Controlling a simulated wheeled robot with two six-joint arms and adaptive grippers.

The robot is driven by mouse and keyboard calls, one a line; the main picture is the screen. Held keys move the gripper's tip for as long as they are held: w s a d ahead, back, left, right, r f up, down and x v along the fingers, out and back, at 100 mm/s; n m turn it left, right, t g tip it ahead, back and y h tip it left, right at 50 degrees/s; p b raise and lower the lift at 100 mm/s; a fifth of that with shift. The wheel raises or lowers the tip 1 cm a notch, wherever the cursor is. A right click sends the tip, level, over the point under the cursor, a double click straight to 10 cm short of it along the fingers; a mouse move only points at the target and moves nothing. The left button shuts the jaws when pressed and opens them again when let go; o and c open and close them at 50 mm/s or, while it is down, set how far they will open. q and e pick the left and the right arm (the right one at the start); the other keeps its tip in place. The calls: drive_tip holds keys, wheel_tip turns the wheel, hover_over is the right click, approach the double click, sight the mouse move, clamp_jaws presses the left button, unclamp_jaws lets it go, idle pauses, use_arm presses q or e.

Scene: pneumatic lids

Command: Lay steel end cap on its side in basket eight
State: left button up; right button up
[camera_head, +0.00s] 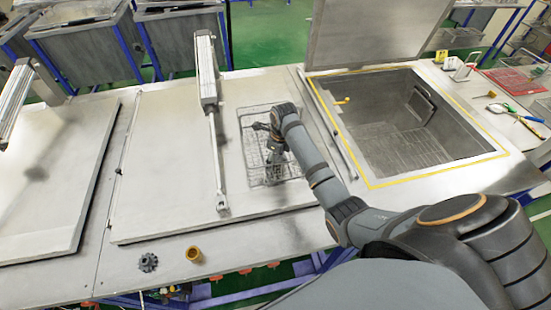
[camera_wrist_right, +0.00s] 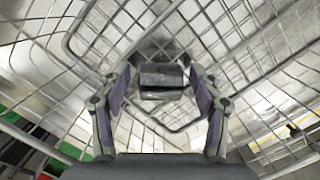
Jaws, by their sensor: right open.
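The wire basket (camera_head: 245,122) stands on the closed lid left of the open tank; its mesh fills the right wrist view (camera_wrist_right: 88,50). My right gripper (camera_head: 274,152) reaches down into the basket. In the right wrist view, the steel end cap (camera_wrist_right: 161,76), a short grey cylinder, appears to lie on its side on the basket's mesh. The fingers of my right gripper (camera_wrist_right: 160,82) are open, one on each side of the cap, with a small gap at each end. In the head view the cap is too small to make out. My left gripper is out of view.
A pneumatic cylinder (camera_head: 206,75) with its rod stands along the lid left of the basket. The open tank (camera_head: 395,125) with a yellow rim lies to the right. A dark gear-like part (camera_head: 148,262) and a brass part (camera_head: 193,254) sit at the front edge.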

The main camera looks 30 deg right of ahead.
sight(277, 158)
drive_tip(key=r, duration=0.2)
drive_tip(key=r+b, duration=0.1)
drive_tip(key=r, duration=0.1)
drive_tip(key=r+b, duration=0.1)
drive_tip(key=r, duration=0.1)
drive_tip(key=shift+s+d+r, duration=0.1)
drive_tip(key=shift+s+d, duration=0.15)
drive_tip(key=r, duration=0.2)
drive_tip(key=r+p, duration=0.1)
drive_tip(key=r, duration=0.1)
drive_tip(key=s+r+p, duration=0.1)
drive_tip(key=r, duration=0.1)
drive_tip(key=shift+d, duration=0.2)
drive_tip(key=shift+w+f, duration=0.15)
